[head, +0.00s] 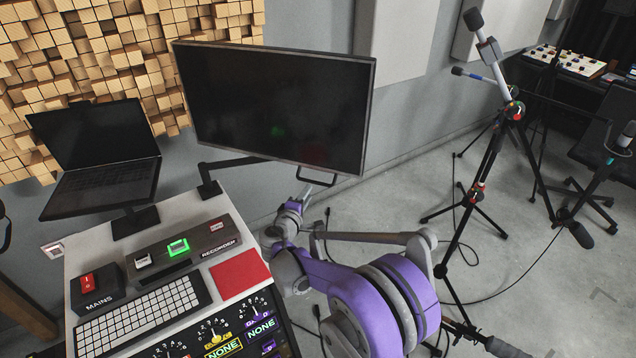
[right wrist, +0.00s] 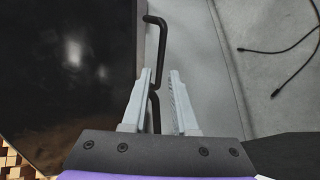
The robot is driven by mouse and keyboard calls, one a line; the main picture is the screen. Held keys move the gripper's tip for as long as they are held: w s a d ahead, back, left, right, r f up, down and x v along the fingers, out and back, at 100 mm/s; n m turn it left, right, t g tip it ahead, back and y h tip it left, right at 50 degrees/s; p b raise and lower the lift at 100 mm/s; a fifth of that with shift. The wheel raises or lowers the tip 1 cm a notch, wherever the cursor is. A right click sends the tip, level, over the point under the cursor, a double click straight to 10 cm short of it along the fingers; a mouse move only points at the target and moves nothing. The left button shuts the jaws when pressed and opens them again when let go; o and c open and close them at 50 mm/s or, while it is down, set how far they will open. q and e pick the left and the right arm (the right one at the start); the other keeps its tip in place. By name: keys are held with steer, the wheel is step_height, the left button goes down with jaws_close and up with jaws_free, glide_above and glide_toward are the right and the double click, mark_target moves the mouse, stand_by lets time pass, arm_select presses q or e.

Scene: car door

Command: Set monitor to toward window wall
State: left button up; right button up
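The monitor (head: 272,105) is a wide black screen in a grey frame, held on a dark swing arm (head: 232,165) behind the desk. A thin dark bent handle (head: 327,178) hangs under its lower right corner. In the right wrist view the screen (right wrist: 70,70) fills the left side, and the handle (right wrist: 158,45) runs down between my fingers, closer to the left one. My right gripper (head: 308,187) is at the handle, its fingers (right wrist: 161,75) apart with a gap on the right side. Whether a finger touches the handle cannot be told. My left gripper is not in view.
A laptop (head: 95,150) stands left of the monitor. The desk console (head: 170,215) carries a recorder box, a keyboard and a red pad (head: 238,273). A microphone stand (head: 480,180) and cables are on the floor at right. A panelled wall is behind.

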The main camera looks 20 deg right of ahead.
mark_target(316, 182)
steer(key=x, duration=0.8)
steer(key=shift+w+d, duration=0.25)
jaws_close()
stand_by(1.0)
